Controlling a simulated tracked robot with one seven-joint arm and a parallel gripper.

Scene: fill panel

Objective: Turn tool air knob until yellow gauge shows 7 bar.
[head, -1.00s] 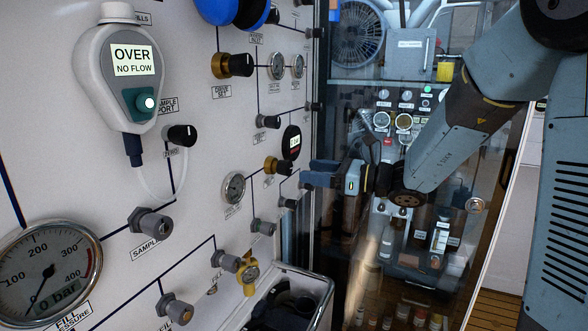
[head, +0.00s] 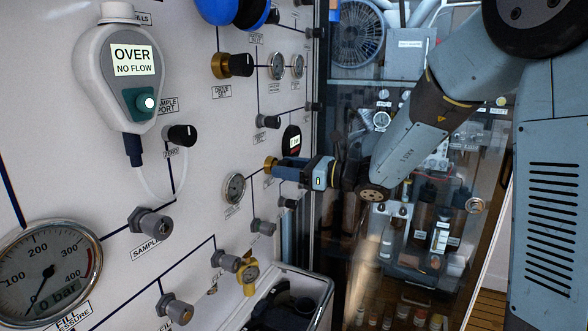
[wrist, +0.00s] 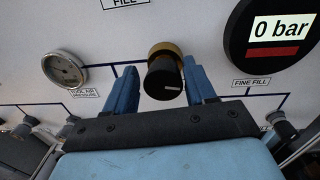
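The dark knob with a brass collar (wrist: 163,80) stands between my gripper's two blue fingers (wrist: 160,85) in the wrist view. The fingers lie on either side of it, with a small gap at the left; contact on the right is unclear. In the head view my gripper (head: 281,170) reaches the brass collar (head: 270,163), hiding the knob's black part. A round dial labelled tool air pressure (wrist: 65,68) is left of the knob; its needle is too small to read. It also shows in the head view (head: 234,187). A yellow-bodied fitting with a small dial (head: 248,273) sits lower.
A black digital gauge (wrist: 275,30) reading 0 bar is right of the knob. Other knobs (head: 233,65) and grey valves (head: 226,262) stick out of the white panel. An open bin (head: 300,290) stands below. A glass-fronted cabinet is behind my arm.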

